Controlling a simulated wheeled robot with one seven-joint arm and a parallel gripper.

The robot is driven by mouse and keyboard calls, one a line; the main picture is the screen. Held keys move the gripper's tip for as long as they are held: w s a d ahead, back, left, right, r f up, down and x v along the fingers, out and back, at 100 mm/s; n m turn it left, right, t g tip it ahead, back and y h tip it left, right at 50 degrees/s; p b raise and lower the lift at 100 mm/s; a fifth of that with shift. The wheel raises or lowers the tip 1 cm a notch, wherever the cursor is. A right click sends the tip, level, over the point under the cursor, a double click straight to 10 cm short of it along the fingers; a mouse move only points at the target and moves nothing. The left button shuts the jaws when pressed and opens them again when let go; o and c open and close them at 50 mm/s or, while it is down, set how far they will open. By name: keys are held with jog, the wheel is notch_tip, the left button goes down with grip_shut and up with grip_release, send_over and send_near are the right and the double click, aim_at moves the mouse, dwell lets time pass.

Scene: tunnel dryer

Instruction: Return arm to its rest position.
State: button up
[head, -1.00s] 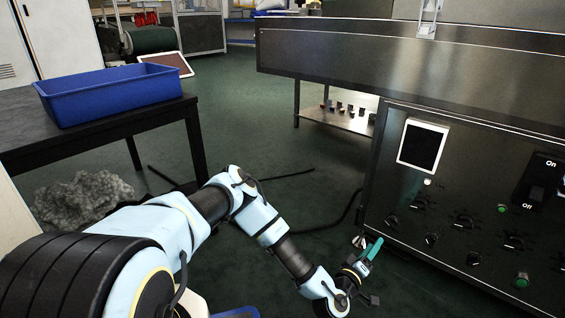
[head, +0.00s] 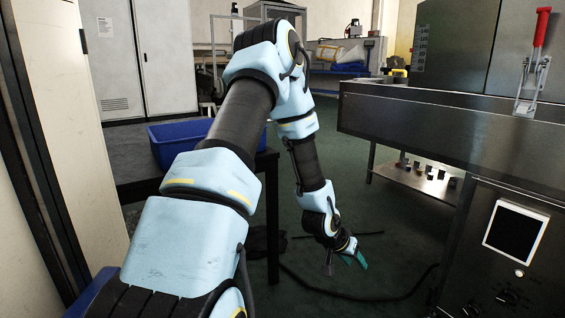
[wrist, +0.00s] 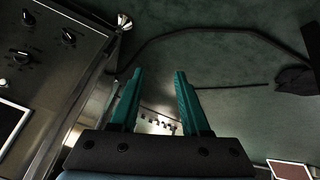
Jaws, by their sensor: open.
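My arm rises from the lower left of the head view, bends at the top centre and hangs down. My gripper (head: 354,256) is at its lower end, over the dark green floor between the black table and the dryer. In the wrist view my gripper (wrist: 155,95) shows two teal fingers spread apart with nothing between them. The fingers touch nothing that I can see.
The dryer's control panel (head: 470,275) with a framed screen (head: 515,232) stands at the right. A red-handled clamp (head: 535,65) is on top. A blue bin (head: 180,140) sits on the black table (head: 125,155) at left, partly behind my arm. A cable (head: 345,297) lies on the floor.

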jog(key=s+a+r+n+y+p, duration=0.1)
jog(key=a+r+y, duration=0.1)
jog(key=a+r, duration=0.5)
jog(key=s+a+r+n+y, duration=0.15)
jog(key=a+r, duration=0.35)
jog(key=a, duration=0.5)
jog(key=s+a+r+n+g+y+p, duration=0.2)
jog(key=s+a+r+n+y, duration=0.1)
jog(key=s+a+r, duration=0.7)
notch_tip(320, 180, up, 37)
jog(key=p, duration=3.7)
jog(key=shift+w+d+p, duration=0.2)
jog(key=shift+w+p, duration=0.1)
jog(key=shift+w, duration=0.15)
jog(key=shift+r+h, duration=0.1)
jog(key=shift+h, duration=0.15)
